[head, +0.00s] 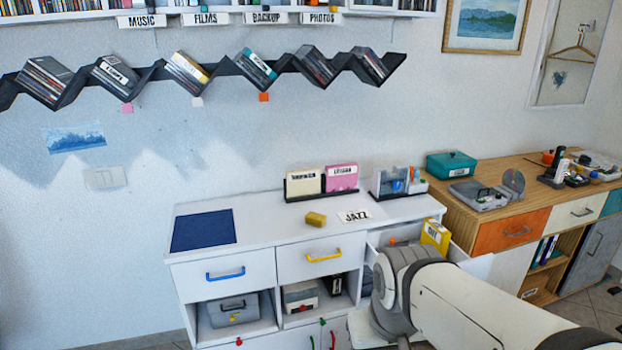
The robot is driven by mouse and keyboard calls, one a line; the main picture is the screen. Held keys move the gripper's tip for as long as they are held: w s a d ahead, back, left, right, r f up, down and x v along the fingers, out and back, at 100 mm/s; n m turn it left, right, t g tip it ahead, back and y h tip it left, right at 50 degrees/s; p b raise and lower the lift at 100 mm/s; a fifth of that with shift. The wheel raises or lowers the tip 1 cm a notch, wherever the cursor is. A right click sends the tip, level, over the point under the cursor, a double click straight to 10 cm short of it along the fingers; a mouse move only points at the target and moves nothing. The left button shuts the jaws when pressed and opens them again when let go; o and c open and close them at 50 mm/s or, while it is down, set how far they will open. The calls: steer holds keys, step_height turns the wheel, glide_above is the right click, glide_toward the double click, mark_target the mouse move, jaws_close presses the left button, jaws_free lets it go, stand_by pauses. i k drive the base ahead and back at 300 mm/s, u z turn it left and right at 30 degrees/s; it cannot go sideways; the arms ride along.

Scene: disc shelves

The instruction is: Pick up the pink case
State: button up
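The pink case (341,176) stands upright in a low black holder (293,197) on the white cabinet top. It has a white label on its front, with lettering too small to read surely. A cream case (304,183) with a white label stands beside it on the left in the same holder. My arm comes in from the lower right, and its rounded joint is in front of the cabinet's right side, below and to the right of the pink case. My gripper's fingers do not show.
A clear divided box (402,182) stands right of the pink case. A yellow block (316,219) and a JAZZ card (354,216) lie in front. A drawer at right is open, with a yellow box (436,234) in it. A zigzag shelf (225,68) hangs above.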

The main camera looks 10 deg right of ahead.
mark_target(342, 177)
steer(key=u, duration=0.2)
steer(key=i, duration=1.2)
steer(key=z, duration=0.15)
steer(key=k, duration=0.65)
steer(key=z, duration=0.15)
steer(key=i, duration=1.25)
steer(key=u, duration=0.1)
